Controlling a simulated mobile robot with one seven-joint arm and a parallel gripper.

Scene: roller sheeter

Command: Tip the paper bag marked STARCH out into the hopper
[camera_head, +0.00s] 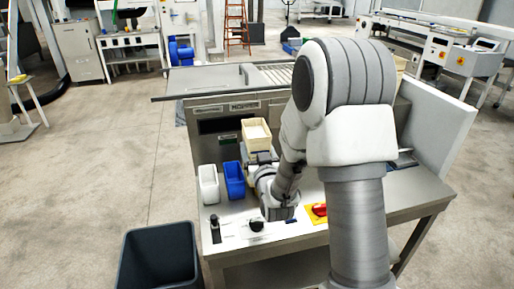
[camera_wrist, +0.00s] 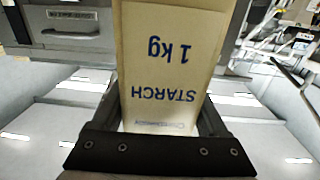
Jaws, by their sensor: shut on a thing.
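The cream paper bag (camera_wrist: 165,60) fills the middle of the wrist view. Its blue print "STARCH" and "1 kg" reads upside down there. My gripper (camera_wrist: 160,108) is shut on it, with one finger along each side. In the head view, the bag (camera_head: 257,133) is above the near worktop, in front of the machine's front panel, and its top looks open. My gripper (camera_head: 262,157) shows just below it, partly hidden by my arm. I cannot pick out the hopper for certain in either view.
A white bin (camera_head: 208,184) and a blue bin (camera_head: 233,180) stand on the worktop left of my gripper. A red knob on a yellow plate (camera_head: 317,211) is at the front. A dark open bin (camera_head: 160,258) stands on the floor at left.

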